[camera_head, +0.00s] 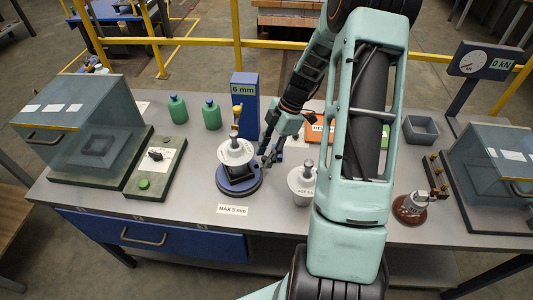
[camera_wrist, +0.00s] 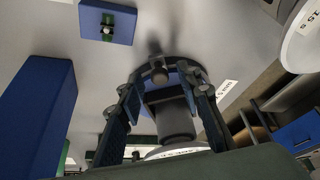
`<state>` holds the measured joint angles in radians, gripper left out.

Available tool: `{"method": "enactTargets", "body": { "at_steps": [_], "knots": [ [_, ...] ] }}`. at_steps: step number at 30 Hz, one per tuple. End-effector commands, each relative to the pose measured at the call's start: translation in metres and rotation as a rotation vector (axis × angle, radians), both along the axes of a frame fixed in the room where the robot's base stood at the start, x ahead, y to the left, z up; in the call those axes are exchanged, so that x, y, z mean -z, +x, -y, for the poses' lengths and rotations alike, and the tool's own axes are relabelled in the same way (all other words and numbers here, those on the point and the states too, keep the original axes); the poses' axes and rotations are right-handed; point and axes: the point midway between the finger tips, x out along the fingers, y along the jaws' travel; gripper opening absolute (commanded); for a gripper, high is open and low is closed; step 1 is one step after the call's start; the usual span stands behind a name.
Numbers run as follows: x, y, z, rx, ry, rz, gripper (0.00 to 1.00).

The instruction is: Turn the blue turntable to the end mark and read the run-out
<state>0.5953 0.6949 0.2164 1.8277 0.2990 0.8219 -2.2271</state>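The blue turntable (camera_head: 240,186) sits mid-table in the head view. A stack with a white-topped disc (camera_head: 235,152) stands upright on it. A yellow-tipped indicator (camera_head: 237,113) is above the stack, in front of a blue post whose display (camera_head: 242,88) reads 6 mm. A "MAX 5 mm" label (camera_head: 233,210) lies in front of the turntable. My gripper (camera_head: 269,158) is just right of the turntable, with its fingers apart. In the wrist view, my gripper (camera_wrist: 160,82) shows spread fingers with a grey cylinder (camera_wrist: 175,120) between them in the picture; contact cannot be told. The end mark is not legible.
Another grey insulator piece (camera_head: 302,183) stands to the right, partly hidden by my arm. A brown disc with a metal fitting (camera_head: 411,207) is further right. A control box (camera_head: 156,168) and green bottles (camera_head: 211,117) are left. A grey bin (camera_head: 420,130) is behind.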

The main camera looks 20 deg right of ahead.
Motion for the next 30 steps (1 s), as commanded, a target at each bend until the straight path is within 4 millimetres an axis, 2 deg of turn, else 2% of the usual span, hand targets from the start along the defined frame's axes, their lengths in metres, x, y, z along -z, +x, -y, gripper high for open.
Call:
{"method": "enactTargets", "body": {
  "at_steps": [4, 13, 24, 30],
  "knots": [
    [0.000, 0.000, 0.000, 0.000, 0.000, 0.000, 0.33],
    [0.000, 0.000, 0.000, -0.001, 0.000, 0.000, 0.00],
    [0.001, 0.002, 0.000, -0.013, 0.000, 0.001, 0.00],
    [0.004, 0.016, -0.001, -0.157, 0.001, 0.003, 0.00]
  ]
}}
